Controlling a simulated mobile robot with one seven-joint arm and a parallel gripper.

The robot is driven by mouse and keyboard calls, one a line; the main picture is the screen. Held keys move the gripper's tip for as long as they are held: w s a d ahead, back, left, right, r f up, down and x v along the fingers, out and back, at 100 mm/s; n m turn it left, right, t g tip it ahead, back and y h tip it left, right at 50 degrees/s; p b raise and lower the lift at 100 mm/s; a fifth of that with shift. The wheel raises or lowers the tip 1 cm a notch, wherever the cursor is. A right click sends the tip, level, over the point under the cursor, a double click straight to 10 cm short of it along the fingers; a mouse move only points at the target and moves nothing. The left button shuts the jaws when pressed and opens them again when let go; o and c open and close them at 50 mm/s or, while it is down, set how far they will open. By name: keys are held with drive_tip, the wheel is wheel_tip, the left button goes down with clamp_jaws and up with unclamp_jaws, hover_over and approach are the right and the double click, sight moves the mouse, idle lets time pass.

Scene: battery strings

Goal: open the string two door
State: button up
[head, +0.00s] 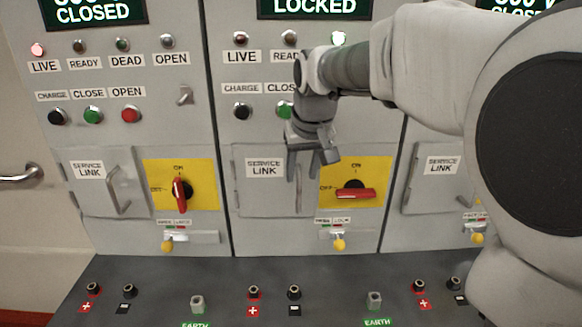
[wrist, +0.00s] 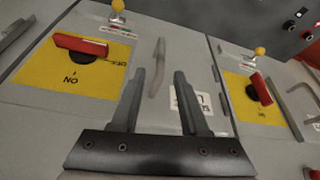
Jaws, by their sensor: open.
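The middle cabinet's grey service link door (head: 262,190) is shut flush in the head view. Its vertical bar handle (head: 299,194) is at the door's right side, partly behind my gripper. My gripper (head: 304,172) is open, fingers pointing down in front of the handle's upper part. In the wrist view, the handle (wrist: 157,67) shows between and beyond the two fingertips (wrist: 160,75); nothing is held. I cannot tell whether a finger touches it. Beside the door, the red rotary switch (head: 355,194) lies horizontal on a yellow plate. The display above reads LOCKED (head: 314,6).
The left cabinet has its own service link door (head: 95,190) and an upright red switch (head: 181,192). A yellow-knobbed latch (head: 338,244) sits below the middle switch. A dark ledge with sockets (head: 225,285) runs below. My arm hides much of the right cabinet.

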sight(298, 190)
drive_tip(key=x, duration=0.8)
drive_tip(key=shift+w+f, duration=0.15)
drive_tip(key=shift+f, duration=0.2)
clamp_jaws()
idle(0.9)
